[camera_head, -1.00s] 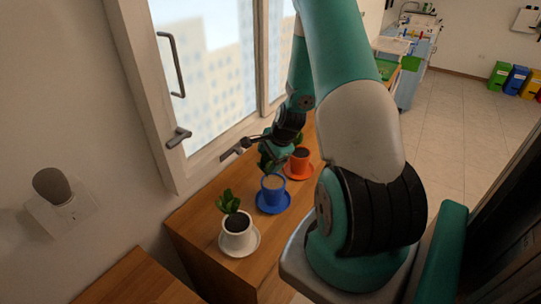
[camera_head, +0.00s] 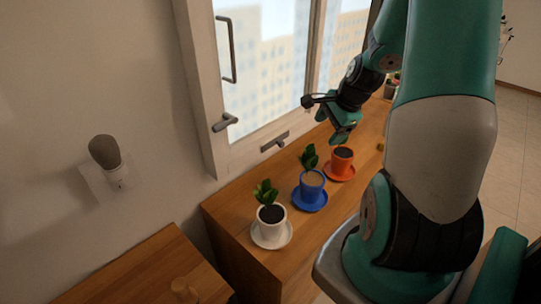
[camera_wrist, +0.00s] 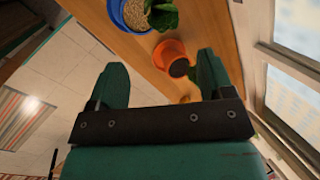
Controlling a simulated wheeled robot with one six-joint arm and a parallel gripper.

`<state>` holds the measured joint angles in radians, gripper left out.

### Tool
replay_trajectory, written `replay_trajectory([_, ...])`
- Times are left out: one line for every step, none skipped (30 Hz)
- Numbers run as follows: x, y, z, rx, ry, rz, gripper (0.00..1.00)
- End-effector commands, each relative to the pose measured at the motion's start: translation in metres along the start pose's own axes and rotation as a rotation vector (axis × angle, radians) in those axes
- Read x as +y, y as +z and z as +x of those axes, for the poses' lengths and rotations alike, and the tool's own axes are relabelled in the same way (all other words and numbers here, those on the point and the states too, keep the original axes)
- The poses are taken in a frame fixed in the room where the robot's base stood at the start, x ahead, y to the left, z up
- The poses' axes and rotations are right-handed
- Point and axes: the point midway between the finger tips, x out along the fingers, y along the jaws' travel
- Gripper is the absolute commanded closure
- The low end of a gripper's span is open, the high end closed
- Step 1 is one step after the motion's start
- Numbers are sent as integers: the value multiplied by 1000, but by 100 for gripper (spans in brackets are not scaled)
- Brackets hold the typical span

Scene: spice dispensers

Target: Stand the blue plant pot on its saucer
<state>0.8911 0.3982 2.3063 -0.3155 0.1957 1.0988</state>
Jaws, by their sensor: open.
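The blue plant pot (camera_head: 312,187), filled with pale soil and with a green plant, stands upright on the blue saucer (camera_head: 309,203) on the wooden counter, between a white pot and an orange pot. Its blue rim (camera_wrist: 119,18) and pale filling show at the top of the wrist view. My gripper (camera_head: 342,132) is raised behind the blue pot, near and above the orange pot, and apart from the blue pot. In the wrist view its two fingers (camera_wrist: 162,76) are spread wide with nothing held between them.
The white pot (camera_head: 271,216) stands on a white saucer (camera_head: 285,238) in front. The orange pot (camera_head: 342,158) stands on an orange saucer (camera_head: 345,174) behind. The window frame (camera_head: 199,90) and its handle (camera_head: 225,122) rise along the counter's left side.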

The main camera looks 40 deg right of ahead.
Motion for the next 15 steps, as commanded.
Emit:
replay_trajectory([-3,12,-3,-13,2,-51,26])
replay_trajectory([-6,24,-5,-24,4,-99,26])
replay_trajectory([-9,44,-9,-45,9,-187,26])
replay_trajectory([-11,63,-13,-65,13,-271,26])
replay_trajectory([-12,85,-18,-90,19,-370,26])
replay_trajectory([-10,118,-26,-129,24,-522,26])
replay_trajectory([-6,144,-34,-159,27,-647,26])
replay_trajectory([0,170,-42,-193,31,-778,26])
replay_trajectory([12,204,-54,-241,32,-957,26])
replay_trajectory([23,227,-64,-276,33,-1092,26])
replay_trajectory([36,248,-74,-312,31,-1225,26])
replay_trajectory([54,273,-87,-360,25,-1398,26])
replay_trajectory([69,289,-96,-395,21,-1522,26])
replay_trajectory([84,302,-106,-429,15,-1640,26])
replay_trajectory([103,316,-118,-471,3,-1786,26])
